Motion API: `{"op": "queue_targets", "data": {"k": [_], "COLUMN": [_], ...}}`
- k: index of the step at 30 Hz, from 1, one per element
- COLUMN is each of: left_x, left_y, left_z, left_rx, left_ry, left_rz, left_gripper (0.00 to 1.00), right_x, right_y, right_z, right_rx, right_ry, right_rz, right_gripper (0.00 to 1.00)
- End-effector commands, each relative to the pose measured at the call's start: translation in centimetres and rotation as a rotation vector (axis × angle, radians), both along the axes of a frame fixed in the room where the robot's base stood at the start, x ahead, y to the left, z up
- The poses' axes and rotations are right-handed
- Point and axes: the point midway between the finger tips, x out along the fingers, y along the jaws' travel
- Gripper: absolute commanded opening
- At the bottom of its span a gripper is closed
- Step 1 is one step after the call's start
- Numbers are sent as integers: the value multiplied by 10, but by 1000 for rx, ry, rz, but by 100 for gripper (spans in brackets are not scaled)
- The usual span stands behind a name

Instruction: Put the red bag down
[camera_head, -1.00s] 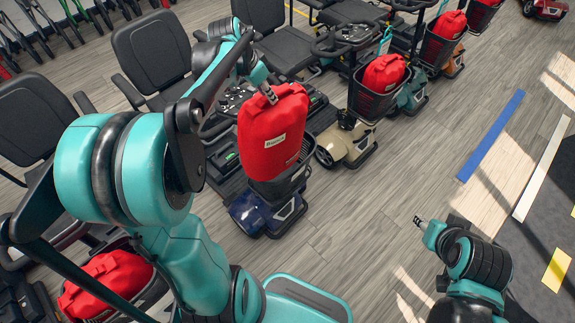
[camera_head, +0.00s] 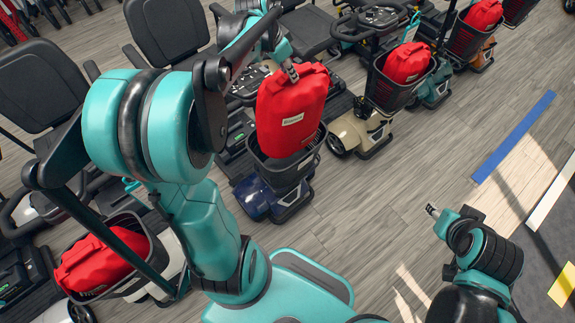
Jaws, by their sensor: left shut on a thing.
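The red bag (camera_head: 292,110) has a small white label and hangs upright from my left gripper (camera_head: 289,72), which is shut on its top. The bag is over the black basket (camera_head: 279,174) of the blue scooter (camera_head: 257,196). Its lower end is at the basket's rim and hides part of the opening; I cannot tell whether it touches. My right gripper (camera_head: 434,211) is at the lower right, over bare floor and away from the bag. Its fingers are too small to read.
Several scooters stand in a row. A beige scooter (camera_head: 356,135) has another red bag (camera_head: 407,62) in its basket, and one more red bag (camera_head: 103,262) lies in a basket at lower left. Grey floor (camera_head: 400,175) is clear at right, with a blue strip (camera_head: 512,137).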

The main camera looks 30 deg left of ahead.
Motion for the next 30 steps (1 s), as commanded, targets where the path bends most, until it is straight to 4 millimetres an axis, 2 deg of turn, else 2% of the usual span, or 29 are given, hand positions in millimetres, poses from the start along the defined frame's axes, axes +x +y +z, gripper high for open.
{"op": "queue_targets", "data": {"k": [1, 6, 13, 24, 27, 30], "left_x": [0, 0, 1, 1, 0, 1], "left_y": [0, 0, 0, 0, 0, 0], "left_z": [-11, -31, -55, -150, -166, -173], "left_rx": [0, 0, 0, 0, 0, 0], "left_ry": [-1, -1, -1, -1, -1, -1], "left_rz": [0, 0, 0, 0, 0, 0], "left_gripper": [0, 0, 0, 0, 0, 0], "right_x": [0, 0, 0, 0, 0, 0], "right_y": [0, 0, 0, 0, 0, 0], "right_z": [-8, -21, -32, -65, -70, -72], "right_rx": [0, 0, 0, 0, 0, 0], "right_ry": [0, 0, 0, 0, 0, 0], "right_rz": [0, 0, 0, 0, 0, 0], "right_gripper": [40, 40, 40, 40, 40, 40]}}
